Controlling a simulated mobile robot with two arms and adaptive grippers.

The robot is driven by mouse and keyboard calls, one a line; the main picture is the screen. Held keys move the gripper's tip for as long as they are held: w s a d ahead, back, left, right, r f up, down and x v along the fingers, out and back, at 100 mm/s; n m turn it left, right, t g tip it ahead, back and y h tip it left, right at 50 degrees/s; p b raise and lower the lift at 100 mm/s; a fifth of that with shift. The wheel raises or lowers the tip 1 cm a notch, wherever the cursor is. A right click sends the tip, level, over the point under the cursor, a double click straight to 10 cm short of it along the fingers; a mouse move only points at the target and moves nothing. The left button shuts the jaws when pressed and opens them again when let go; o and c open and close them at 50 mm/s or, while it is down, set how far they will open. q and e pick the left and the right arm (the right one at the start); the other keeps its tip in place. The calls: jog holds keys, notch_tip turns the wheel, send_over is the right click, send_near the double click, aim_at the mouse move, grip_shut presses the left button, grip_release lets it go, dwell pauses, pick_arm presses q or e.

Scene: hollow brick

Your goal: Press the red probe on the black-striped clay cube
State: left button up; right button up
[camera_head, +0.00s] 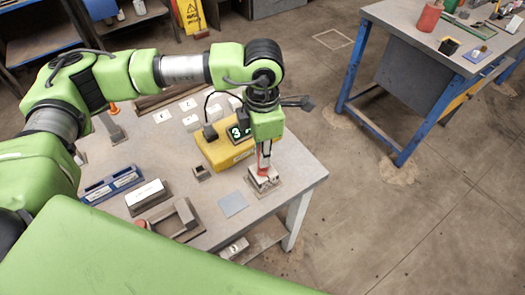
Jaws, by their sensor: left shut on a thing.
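My left gripper (264,148) points down over the near right corner of the table. It is shut on the red probe (263,164), which is upright. The probe's lower end is at the top of a small pale block (264,181) on a grey base. Whether the tip touches the block is too small to tell. Black stripes on the block cannot be made out clearly. A yellow meter (222,150) with a lit green display (239,132) stands just left of the gripper. My right gripper is not in view.
The grey table (313,173) also bears a blue rack (110,184), a white-topped block (147,194), a grey holder (178,220), a flat grey-blue plate (232,204) and several white cards (188,104). A blue-legged bench (390,22) stands apart at the right.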

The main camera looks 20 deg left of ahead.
pick_arm(q)
jog(key=shift+s, duration=0.1)
jog(key=shift+r+p, duration=0.4)
jog(key=shift+r, duration=0.5)
jog(key=shift+r+p, duration=0.9)
jog(key=shift+r, duration=1.7)
